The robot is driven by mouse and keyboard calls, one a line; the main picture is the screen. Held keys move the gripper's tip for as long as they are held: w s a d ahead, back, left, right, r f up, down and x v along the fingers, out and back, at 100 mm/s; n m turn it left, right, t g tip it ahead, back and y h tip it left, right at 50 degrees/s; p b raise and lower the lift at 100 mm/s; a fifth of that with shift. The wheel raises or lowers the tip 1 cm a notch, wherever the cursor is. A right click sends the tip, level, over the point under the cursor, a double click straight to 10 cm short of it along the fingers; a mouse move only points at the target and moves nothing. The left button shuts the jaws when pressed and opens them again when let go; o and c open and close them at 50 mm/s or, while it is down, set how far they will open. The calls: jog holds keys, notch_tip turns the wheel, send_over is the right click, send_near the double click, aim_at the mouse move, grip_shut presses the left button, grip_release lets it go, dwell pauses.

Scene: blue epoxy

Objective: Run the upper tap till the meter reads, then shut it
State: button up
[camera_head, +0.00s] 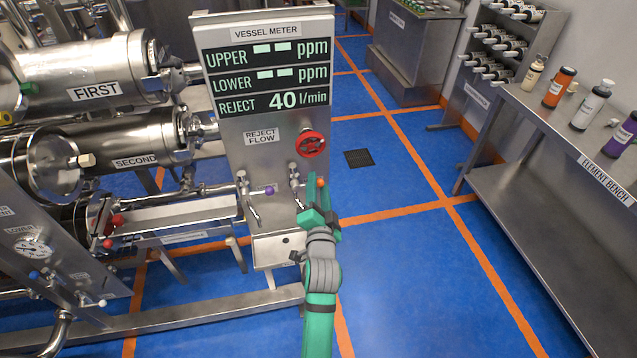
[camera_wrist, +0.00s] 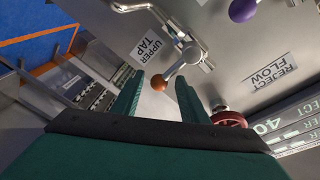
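The vessel meter (camera_head: 265,75) stands upright and shows dashes for UPPER and LOWER, and 40 l/min for REJECT. Below it, the upper tap's orange knob (camera_head: 320,183) sits on a lever at the panel's right. In the wrist view the orange knob (camera_wrist: 158,82) is at the fingertips, in the gap between them, beside the UPPER TAP label (camera_wrist: 148,49). My gripper (camera_head: 317,192) is open, with visible space on both sides of the knob. Whether a finger touches it I cannot tell. The tap's spout is partly hidden by my gripper in the head view.
A second tap with a purple knob (camera_head: 270,190) is just left. A red reject flow handwheel (camera_head: 311,144) is above the taps. Steel vessels (camera_head: 90,75) and pipes fill the left.

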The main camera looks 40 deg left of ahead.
jog(key=shift+x, duration=1)
grip_shut()
jog(key=shift+f, duration=0.1)
